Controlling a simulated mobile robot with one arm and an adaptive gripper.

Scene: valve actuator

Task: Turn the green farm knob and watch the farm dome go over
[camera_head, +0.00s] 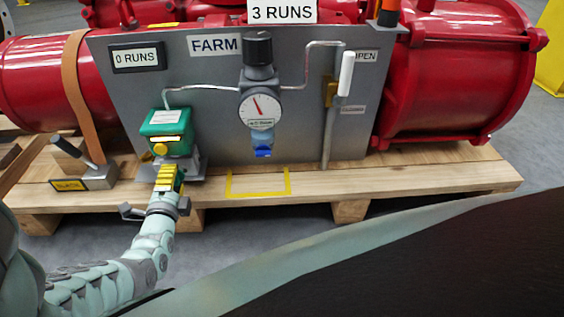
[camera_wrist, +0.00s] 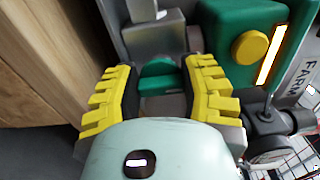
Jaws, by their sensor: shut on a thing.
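The green farm box (camera_head: 166,131) is mounted low on the left of the grey panel. It has a yellow button (camera_wrist: 249,45) on its face in the wrist view. My gripper (camera_head: 170,177), with yellow ridged fingers, reaches up to just below the box. In the wrist view, my gripper (camera_wrist: 163,90) is shut with a green knob (camera_wrist: 158,70) between its fingers. The head view hides this knob behind my gripper. I cannot make out a farm dome in either view.
The grey panel (camera_head: 205,120) carries a FARM sign (camera_head: 214,45), a pressure gauge (camera_head: 260,111) and a white-handled lever (camera_head: 346,74). Red actuator bodies (camera_head: 455,75) stand behind. A small lever block (camera_head: 85,175) sits left on the wooden pallet (camera_head: 420,178). A yellow-taped patch of pallet is clear.

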